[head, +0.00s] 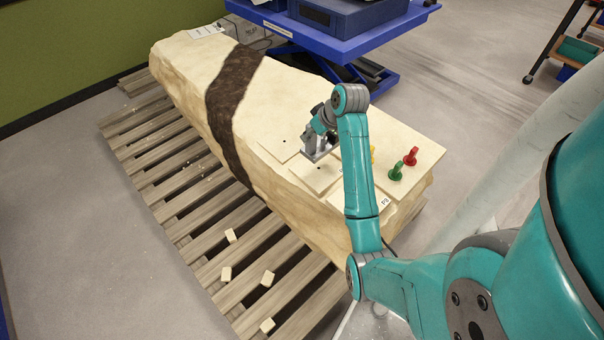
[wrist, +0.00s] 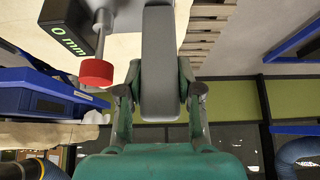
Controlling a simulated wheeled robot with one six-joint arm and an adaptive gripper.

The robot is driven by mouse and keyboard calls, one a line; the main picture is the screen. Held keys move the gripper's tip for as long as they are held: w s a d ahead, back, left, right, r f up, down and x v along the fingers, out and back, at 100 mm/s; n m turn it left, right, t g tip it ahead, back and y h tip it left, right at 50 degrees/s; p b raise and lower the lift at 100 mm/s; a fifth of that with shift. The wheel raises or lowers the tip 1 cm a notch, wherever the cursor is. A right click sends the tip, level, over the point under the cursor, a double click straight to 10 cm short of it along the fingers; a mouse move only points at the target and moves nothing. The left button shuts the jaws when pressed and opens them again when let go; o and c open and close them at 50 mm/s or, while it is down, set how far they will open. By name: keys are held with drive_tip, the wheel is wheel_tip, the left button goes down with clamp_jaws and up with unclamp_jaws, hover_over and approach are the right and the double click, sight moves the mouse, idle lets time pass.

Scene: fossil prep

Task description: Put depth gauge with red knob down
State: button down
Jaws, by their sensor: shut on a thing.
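The depth gauge (wrist: 70,22) shows at the top left of the wrist view, a dark box with a green "0 mm" readout. Its red knob (wrist: 96,73) sits on a light stem beside the box. My gripper (wrist: 158,50) is shut on the gauge; a grey finger hides part of the hold. In the head view my gripper (head: 318,146) is over the top of the pale stone block (head: 200,62), near the flat panels. The gauge's grey metal part shows beneath it. I cannot tell whether it touches the block.
Green (head: 396,171) and red (head: 410,157) pegs stand on the block's right end, with a yellow peg partly behind my arm. A dark band crosses the block. A blue lift table (head: 330,45) stands behind. Small chips lie on the slatted pallet (head: 190,205).

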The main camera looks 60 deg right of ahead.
sight(313, 153)
wheel_tip(313, 153, down, 5)
drive_tip(key=shift+a+r, duration=0.1)
drive_tip(key=shift+a, duration=0.05)
drive_tip(key=shift+f, duration=2.4)
drive_tip(key=c, duration=0.8)
unclamp_jaws()
drive_tip(key=shift+f, duration=0.2)
drive_tip(key=shift+o, duration=0.2)
drive_tip(key=shift+r, duration=0.1)
